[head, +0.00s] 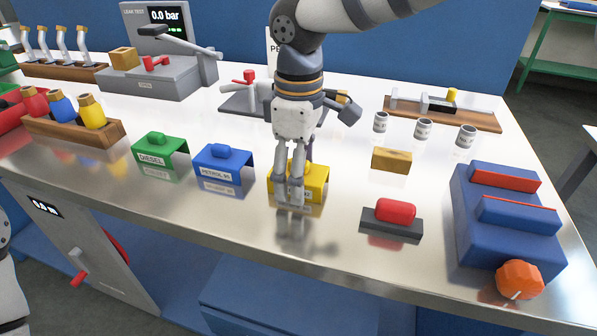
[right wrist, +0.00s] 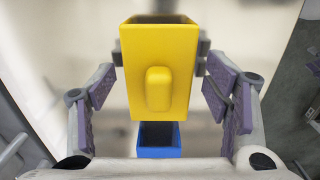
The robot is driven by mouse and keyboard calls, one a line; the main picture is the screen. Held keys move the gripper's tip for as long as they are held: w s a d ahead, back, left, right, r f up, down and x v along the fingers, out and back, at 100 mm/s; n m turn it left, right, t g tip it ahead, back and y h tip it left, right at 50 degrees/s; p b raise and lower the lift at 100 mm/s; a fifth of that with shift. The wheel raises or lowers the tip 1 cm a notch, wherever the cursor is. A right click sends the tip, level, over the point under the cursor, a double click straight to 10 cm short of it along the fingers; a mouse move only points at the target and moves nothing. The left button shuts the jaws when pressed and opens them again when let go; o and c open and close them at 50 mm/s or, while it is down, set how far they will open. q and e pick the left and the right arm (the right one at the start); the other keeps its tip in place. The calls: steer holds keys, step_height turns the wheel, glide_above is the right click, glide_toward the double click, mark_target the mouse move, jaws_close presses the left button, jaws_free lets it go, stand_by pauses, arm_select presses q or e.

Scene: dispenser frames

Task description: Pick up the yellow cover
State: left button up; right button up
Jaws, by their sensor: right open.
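The yellow cover (head: 318,182) stands on the steel bench at the right end of a row of three covers, partly hidden behind my right gripper (head: 291,198). In the right wrist view the yellow cover (right wrist: 158,45) shows from above, its rounded knob (right wrist: 158,88) centred between the fingers. The fingers of the right gripper (right wrist: 160,72) are spread on either side of it, pads apart from the knob. The blue cover (head: 222,165), labelled petrol, and the green cover (head: 160,152), labelled diesel, stand to its left. My left gripper is not in view.
A wooden block (head: 391,160), a red-topped black block (head: 394,212), blue blocks with red strips (head: 505,215) and an orange knob (head: 519,279) are to the right. Several small jars stand behind. A wooden rack (head: 75,133) of coloured bottles is at left.

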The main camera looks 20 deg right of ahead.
steer(key=shift+f, duration=0.1)
steer(key=c, duration=1.2)
steer(key=shift+c, duration=0.2)
